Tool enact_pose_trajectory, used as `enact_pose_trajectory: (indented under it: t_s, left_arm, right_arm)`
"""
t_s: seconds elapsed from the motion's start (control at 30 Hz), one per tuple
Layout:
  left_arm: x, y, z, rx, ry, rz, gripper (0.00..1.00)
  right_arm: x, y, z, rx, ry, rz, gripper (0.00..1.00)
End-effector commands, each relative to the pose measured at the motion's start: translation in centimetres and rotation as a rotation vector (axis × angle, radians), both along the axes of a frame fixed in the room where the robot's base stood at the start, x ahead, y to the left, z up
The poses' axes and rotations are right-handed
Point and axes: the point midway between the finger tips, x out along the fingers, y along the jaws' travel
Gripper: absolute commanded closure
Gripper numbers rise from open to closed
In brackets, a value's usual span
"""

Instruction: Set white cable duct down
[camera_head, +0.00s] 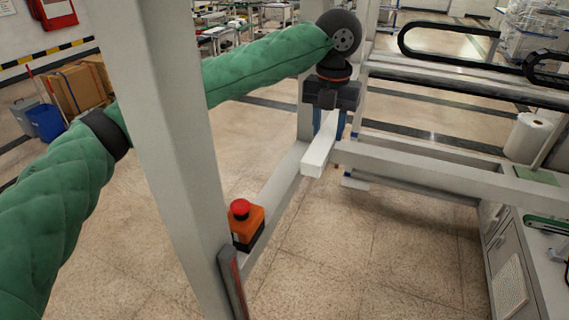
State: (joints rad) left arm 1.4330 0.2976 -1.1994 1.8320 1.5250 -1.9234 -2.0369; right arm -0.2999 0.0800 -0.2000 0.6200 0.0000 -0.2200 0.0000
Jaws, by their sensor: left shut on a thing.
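The white cable duct (321,146) is a short, pale, straight bar near the upper middle of the head view. My left gripper (329,123), at the end of the green-sleeved arm, points down and is shut on the duct's far part. The duct's near end sticks out toward me, seen against the corner of the grey gantry frame (420,168). I cannot tell whether the duct touches the frame. The gripper body hides the duct's far end. My right gripper is not in view.
A thick grey upright (165,150) stands in front of my left arm. An orange box with a red stop button (240,209) sits on the lower beam. Black cable chains (450,42) run along the rails at the upper right. A white cabinet (510,265) stands at right.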

Motion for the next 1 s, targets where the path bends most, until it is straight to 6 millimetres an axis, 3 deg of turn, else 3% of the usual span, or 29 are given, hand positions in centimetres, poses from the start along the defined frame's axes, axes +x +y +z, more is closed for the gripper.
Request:
enact_pose_trajectory:
  t_s: [0.3,0.5,0.77,1.0]
  left_arm:
    - [0.5,6.2,-3.6,0.001,0.001,0.006,0.89]
    - [0.6,9.0,-5.3,0.0,0.0,0.005,0.89]
    - [0.6,9.8,-6.5,0.001,0.0,0.004,0.89]
    - [0.6,9.8,-9.5,0.0,-0.001,0.004,0.89]
  right_arm:
    - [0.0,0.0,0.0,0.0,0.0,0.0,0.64]
    - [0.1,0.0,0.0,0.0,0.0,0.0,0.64]
    - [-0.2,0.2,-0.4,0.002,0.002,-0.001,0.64]
    - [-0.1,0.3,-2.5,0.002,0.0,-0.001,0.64]
